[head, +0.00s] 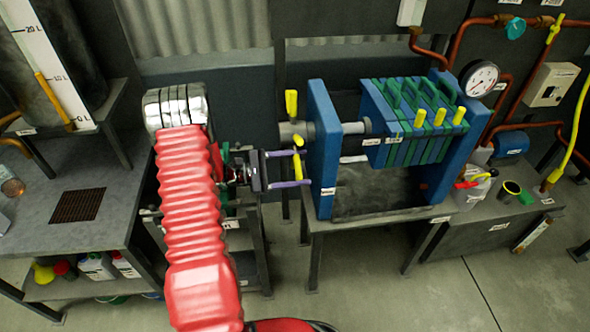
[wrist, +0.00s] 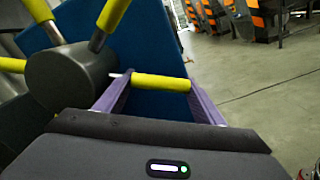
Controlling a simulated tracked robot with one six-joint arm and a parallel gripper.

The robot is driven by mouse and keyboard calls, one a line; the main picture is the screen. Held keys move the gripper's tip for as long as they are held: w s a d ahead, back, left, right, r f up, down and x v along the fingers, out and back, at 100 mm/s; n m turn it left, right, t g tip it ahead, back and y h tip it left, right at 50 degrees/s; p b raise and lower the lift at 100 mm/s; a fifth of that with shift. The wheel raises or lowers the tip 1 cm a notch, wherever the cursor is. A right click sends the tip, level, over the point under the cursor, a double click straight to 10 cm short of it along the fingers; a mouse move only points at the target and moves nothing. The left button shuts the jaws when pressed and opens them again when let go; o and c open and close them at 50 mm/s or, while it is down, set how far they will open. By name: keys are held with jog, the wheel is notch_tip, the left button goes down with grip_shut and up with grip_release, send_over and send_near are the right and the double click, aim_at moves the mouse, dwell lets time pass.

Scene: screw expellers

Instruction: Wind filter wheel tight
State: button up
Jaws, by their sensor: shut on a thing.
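The filter wheel is a dark grey hub (head: 290,131) with yellow-gripped spokes, on the left face of the blue filter press (head: 322,150). One yellow handle (head: 291,103) points up; another handle (head: 299,166) points down between the purple fingers of my gripper (head: 289,169). In the wrist view the hub (wrist: 68,82) is at the left, with several yellow handles around it. My gripper (wrist: 160,88) is shut on one yellow handle (wrist: 160,83), which lies across between the two purple fingers. The hub's face is seen at an angle.
Green-and-blue filter plates (head: 413,115) stand right of the blue end plate. A pressure gauge (head: 479,79) and copper pipes are at the right. A grey bench (head: 55,195) is at the left. The floor (head: 430,290) in front of the press is clear.

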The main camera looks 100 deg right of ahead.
jog(key=shift+f, duration=0.2)
jog(key=o, duration=1.2)
jog(key=shift+s, duration=0.1)
jog(key=shift+o, duration=0.2)
jog(key=shift+r, duration=0.1)
jog(key=w, duration=1.4)
jog(key=shift+d, duration=0.1)
